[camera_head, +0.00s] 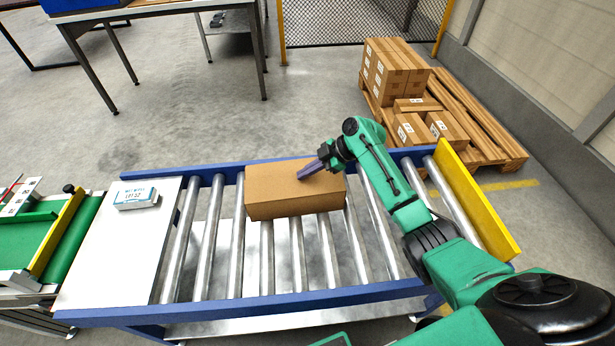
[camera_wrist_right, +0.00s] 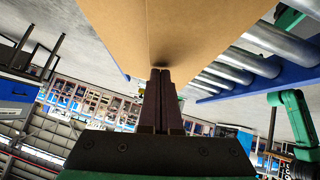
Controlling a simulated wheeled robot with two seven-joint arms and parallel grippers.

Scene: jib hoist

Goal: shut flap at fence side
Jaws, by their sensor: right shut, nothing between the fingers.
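A brown cardboard box (camera_head: 275,190) sits on the roller conveyor (camera_head: 209,255), near its far rail. Its top looks flat in the head view, and I see no flap standing up. I cannot make out the fence-side flap's edge there. My right gripper (camera_head: 302,176) reaches over the box from the right, its shut fingers slanting down to the top. In the right wrist view the shut fingers (camera_wrist_right: 162,72) end at or very near the cardboard (camera_wrist_right: 195,30), with a dark shadow at the tips; a seam line runs away from them. My left gripper is not in view.
A mesh fence (camera_head: 350,20) stands at the back. A pallet (camera_head: 480,150) with small boxes is beyond the conveyor. A yellow end plate (camera_head: 475,200) closes the conveyor's right end. A white board (camera_head: 115,250) with a label block (camera_head: 136,198) lies left of the rollers.

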